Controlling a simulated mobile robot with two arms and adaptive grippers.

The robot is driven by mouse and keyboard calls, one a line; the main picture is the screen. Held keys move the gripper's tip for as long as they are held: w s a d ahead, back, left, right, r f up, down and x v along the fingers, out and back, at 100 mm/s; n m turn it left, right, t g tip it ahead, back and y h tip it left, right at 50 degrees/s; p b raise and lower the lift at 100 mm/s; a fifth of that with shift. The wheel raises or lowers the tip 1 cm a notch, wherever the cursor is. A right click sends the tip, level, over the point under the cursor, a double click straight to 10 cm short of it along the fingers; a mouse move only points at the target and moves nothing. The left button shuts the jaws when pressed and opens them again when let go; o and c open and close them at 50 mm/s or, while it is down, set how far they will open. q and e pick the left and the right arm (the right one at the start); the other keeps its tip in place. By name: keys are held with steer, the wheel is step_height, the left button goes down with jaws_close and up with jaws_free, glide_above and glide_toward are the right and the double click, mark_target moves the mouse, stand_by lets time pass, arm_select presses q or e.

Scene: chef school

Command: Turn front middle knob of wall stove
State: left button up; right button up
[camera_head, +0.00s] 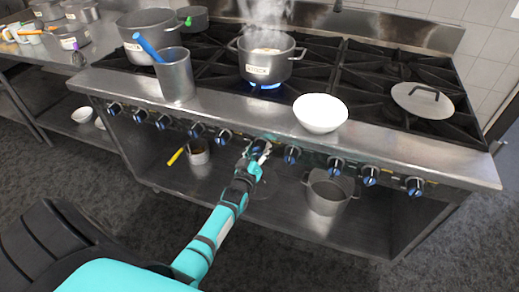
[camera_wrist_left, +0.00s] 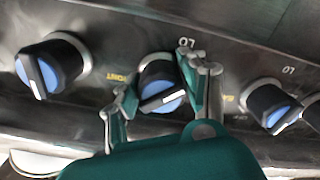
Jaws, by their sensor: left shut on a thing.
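The wall stove (camera_head: 430,166) has a row of black knobs with blue faces along its front. My left gripper (camera_head: 258,150) is at a knob near the middle of this row, and its hand partly covers it. In the left wrist view this knob (camera_wrist_left: 162,85) sits between the two fingers of my left gripper (camera_wrist_left: 160,98), with its white pointer tilted. The right finger is against the knob, and the left finger is at its lower left side. My right gripper is in neither view.
Neighbouring knobs (camera_wrist_left: 48,68) sit close on both sides. A steaming pot (camera_head: 266,62) stands over a lit blue flame. A white bowl (camera_head: 320,113) and a metal container (camera_head: 175,78) with a blue handle stand near the stove's front edge. A pot (camera_head: 327,192) is on the lower shelf.

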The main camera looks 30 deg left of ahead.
arm_select(q)
steer(key=n, duration=0.4)
steer(key=shift+d+n, duration=0.1)
steer(key=shift+n, duration=0.3)
stand_by(0.4)
steer(key=o, duration=1.2)
steer(key=shift+s, duration=0.1)
steer(key=v, duration=1.1)
steer(key=shift+s, duration=0.4)
